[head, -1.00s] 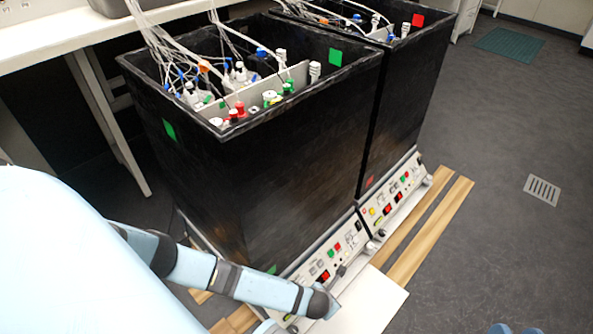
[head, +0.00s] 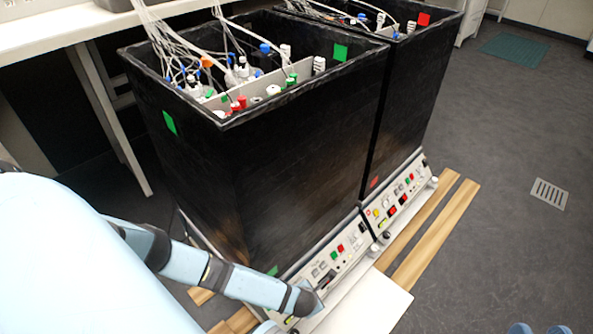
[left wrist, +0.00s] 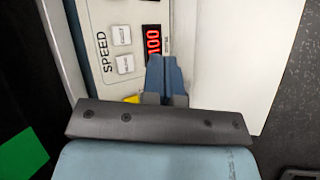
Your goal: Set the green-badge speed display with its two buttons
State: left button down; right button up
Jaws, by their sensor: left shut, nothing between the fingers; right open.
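The green-badge box (head: 270,170) stands nearest, with its sloped control panel (head: 335,255) at its foot. In the left wrist view, the red speed display (left wrist: 153,40) appears to read 100. Two pale buttons, an upper one (left wrist: 121,35) and a lower one (left wrist: 126,64), sit between it and the word SPEED. My left gripper (left wrist: 164,62) is shut and empty, its tips just below the display and right of the lower button. I cannot tell whether they touch the panel. A green badge (left wrist: 20,152) shows at lower left. My right gripper (head: 540,329) is barely in view, open.
A second black box with red badges (head: 424,19) stands behind, with its own panel (head: 405,195). Tubes and bottles fill the near box's open top. Wooden strips (head: 440,235) lie beside the panels. The grey floor to the right is clear, with a drain grate (head: 549,194).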

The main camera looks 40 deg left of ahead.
pick_arm(q)
jog(key=shift+w+a+f+b, duration=0.15)
jog(key=shift+a+f+b, duration=0.5)
jog(key=shift+a+f, duration=1.1)
pick_arm(e)
jog(key=shift+w+d+r+n+t, duration=0.15)
jog(key=shift+w+d+n+t, duration=0.15)
jog(key=shift+w+n+t, duration=0.35)
pick_arm(q)
jog(key=shift+a, duration=0.15)
pick_arm(e)
jog(key=shift+s, duration=0.2)
pick_arm(q)
jog(key=shift+a+f, duration=0.15)
jog(key=shift+a, duration=0.05)
pick_arm(e)
jog(key=shift+r, duration=0.1)
pick_arm(q)
jog(key=shift+a+f, duration=0.3)
jog(key=shift+a, duration=0.05)
dwell(0.7)
jog(key=shift+d+r+p, duration=0.35)
jog(key=shift+r+p, duration=0.1)
jog(key=shift+p, duration=0.3)
jog(key=shift+d+r, duration=0.1)
jog(key=shift+d, duration=0.2)
pick_arm(e)
jog(key=shift+r, duration=0.9)
